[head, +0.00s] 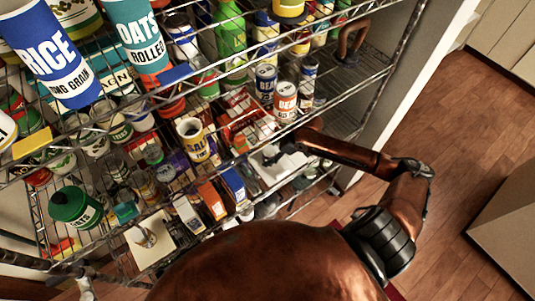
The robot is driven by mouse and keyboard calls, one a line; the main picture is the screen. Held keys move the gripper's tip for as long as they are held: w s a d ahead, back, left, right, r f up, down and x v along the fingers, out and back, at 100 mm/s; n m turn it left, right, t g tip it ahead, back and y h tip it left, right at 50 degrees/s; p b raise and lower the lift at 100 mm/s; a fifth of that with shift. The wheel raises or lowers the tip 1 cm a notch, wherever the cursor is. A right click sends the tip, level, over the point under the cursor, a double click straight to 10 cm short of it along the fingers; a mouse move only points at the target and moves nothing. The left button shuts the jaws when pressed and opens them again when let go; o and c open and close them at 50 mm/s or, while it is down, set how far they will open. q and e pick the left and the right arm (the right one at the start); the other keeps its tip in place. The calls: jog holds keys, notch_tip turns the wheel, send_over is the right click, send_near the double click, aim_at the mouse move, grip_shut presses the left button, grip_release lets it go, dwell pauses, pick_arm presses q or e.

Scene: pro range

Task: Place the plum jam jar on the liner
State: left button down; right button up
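My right arm reaches from the lower right into the wire rack. Its gripper (283,152) is among the goods on a middle shelf, in front of a white surface. The fingers are small and partly hidden, so I cannot tell whether they are open or hold anything. A pale sheet (150,243), possibly the liner, lies on the lower shelf at the left front with a small object on it. I cannot pick out the plum jam jar for certain; several small jars (117,168) stand in shade on the shelf. My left gripper does not show.
The shelves are crowded. A rice canister (52,50) and an oats canister (137,38) stand upper left. A green-lidded jar (73,207) stands lower left, a salt can (192,140) centrally, bean cans (286,100) right. Wire shelf edges cross the view. Wood floor (465,130) is clear at right.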

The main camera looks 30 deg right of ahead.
aim_at(274, 150)
jog(key=shift+r, duration=0.1)
jog(key=v, duration=0.5)
jog(key=shift+r+p, duration=0.25)
jog(key=shift+p, duration=0.05)
jog(key=s+d, duration=0.8)
jog(key=d, duration=0.1)
jog(key=shift+p, duration=0.3)
jog(key=shift+f, duration=0.2)
